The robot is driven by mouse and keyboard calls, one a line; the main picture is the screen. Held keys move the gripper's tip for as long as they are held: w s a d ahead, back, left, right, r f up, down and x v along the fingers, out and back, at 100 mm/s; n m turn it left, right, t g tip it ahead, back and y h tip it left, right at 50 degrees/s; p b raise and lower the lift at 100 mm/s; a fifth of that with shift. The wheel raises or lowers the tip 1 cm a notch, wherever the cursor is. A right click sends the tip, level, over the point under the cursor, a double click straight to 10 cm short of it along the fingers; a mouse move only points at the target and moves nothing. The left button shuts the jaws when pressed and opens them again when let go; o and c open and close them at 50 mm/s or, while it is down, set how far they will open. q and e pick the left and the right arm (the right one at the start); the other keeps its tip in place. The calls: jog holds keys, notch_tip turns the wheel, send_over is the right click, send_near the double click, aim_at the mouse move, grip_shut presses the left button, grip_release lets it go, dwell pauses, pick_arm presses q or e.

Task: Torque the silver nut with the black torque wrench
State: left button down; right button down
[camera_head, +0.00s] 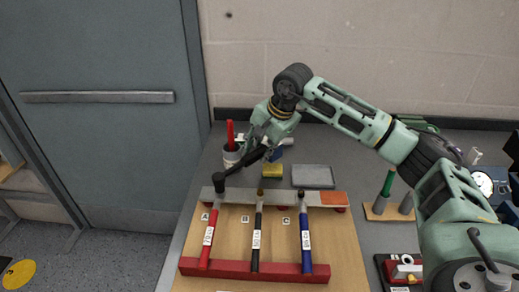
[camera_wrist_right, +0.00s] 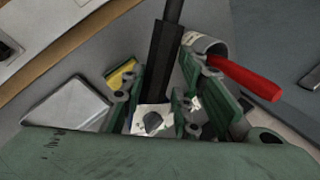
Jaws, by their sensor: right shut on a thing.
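My right gripper (camera_head: 262,141) is shut on the black torque wrench (camera_head: 244,162), which also shows between the fingers in the right wrist view (camera_wrist_right: 166,48). The wrench slopes down to the left, and its thick black head (camera_head: 219,182) is over the left end of the silver bar (camera_head: 240,195), at the top of the red cable A (camera_head: 209,238). A nut under the head is hidden. A small piece (camera_head: 302,193) tops the blue cable C (camera_head: 305,240). My left gripper is out of view.
The wooden board (camera_head: 335,240) carries a red front rail (camera_head: 225,267). Behind it stand a cup (camera_head: 231,155) with a red-handled tool, a yellow block (camera_head: 272,171) and a grey pad (camera_head: 313,176). A green-handled tool stand (camera_head: 385,190) is at the right.

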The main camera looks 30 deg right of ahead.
jog(key=shift+s, duration=0.1)
jog(key=shift+s+d+m, duration=0.1)
jog(key=shift+s+m, duration=0.4)
jog(key=shift+s, duration=0.05)
jog(key=shift+w+a+r+n, duration=0.1)
jog(key=shift+w+a+n, duration=0.1)
jog(key=shift+w+n, duration=0.6)
jog(key=shift+w, duration=0.1)
jog(key=shift+r+p, duration=1.5)
jog(key=shift+r, duration=0.75)
